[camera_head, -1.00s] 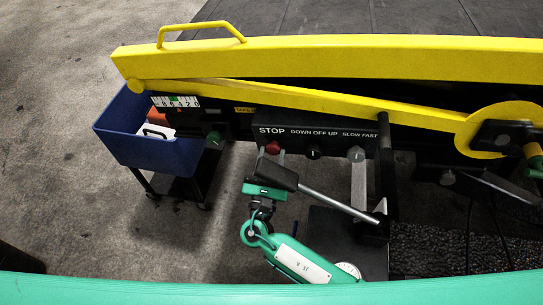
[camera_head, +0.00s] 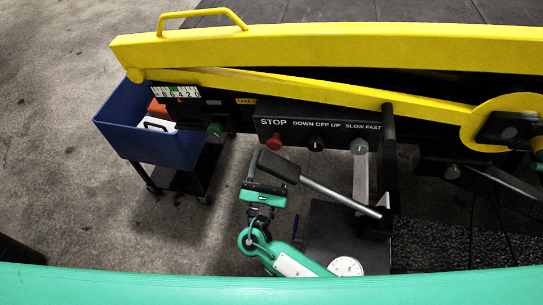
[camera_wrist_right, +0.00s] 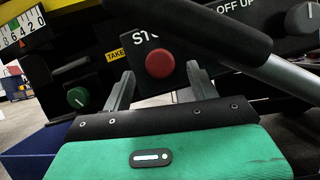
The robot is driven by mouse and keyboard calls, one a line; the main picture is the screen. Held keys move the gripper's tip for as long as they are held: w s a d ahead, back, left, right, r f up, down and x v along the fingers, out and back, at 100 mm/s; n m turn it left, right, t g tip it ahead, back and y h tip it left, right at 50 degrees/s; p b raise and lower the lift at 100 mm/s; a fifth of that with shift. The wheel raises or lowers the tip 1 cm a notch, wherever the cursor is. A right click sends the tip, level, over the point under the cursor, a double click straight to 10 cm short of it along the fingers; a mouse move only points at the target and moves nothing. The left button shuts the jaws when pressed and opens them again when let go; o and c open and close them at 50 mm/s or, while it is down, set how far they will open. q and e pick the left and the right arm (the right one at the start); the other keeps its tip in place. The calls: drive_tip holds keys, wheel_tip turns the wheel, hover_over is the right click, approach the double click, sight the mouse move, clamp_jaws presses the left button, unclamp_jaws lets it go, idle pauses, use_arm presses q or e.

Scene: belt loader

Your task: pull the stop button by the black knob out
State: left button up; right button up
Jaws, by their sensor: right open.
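The red stop button (camera_head: 271,139) sits under the word STOP on the black control panel (camera_head: 345,138). It also shows in the right wrist view (camera_wrist_right: 160,63), above and between my fingers. A black knob (camera_head: 316,145) is to its right, under DOWN OFF UP. My right gripper (camera_wrist_right: 160,85) is open, with its two grey fingers apart and nothing between them. In the head view my right gripper (camera_head: 262,174) is below the button, partly hidden by a black lever grip. My left gripper is not in view.
The black lever grip (camera_head: 278,165) on a metal rod crosses close over my right gripper. A grey knob (camera_head: 359,146) is further right on the panel. A green knob (camera_head: 215,130) and a blue bin (camera_head: 150,135) are to the left. A yellow beam (camera_head: 320,57) runs above.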

drive_tip(key=b+v, duration=0.4)
drive_tip(key=v, duration=0.7)
drive_tip(key=shift+s, duration=0.35)
drive_tip(key=shift+a+f, duration=0.1)
drive_tip(key=shift+f, duration=0.1)
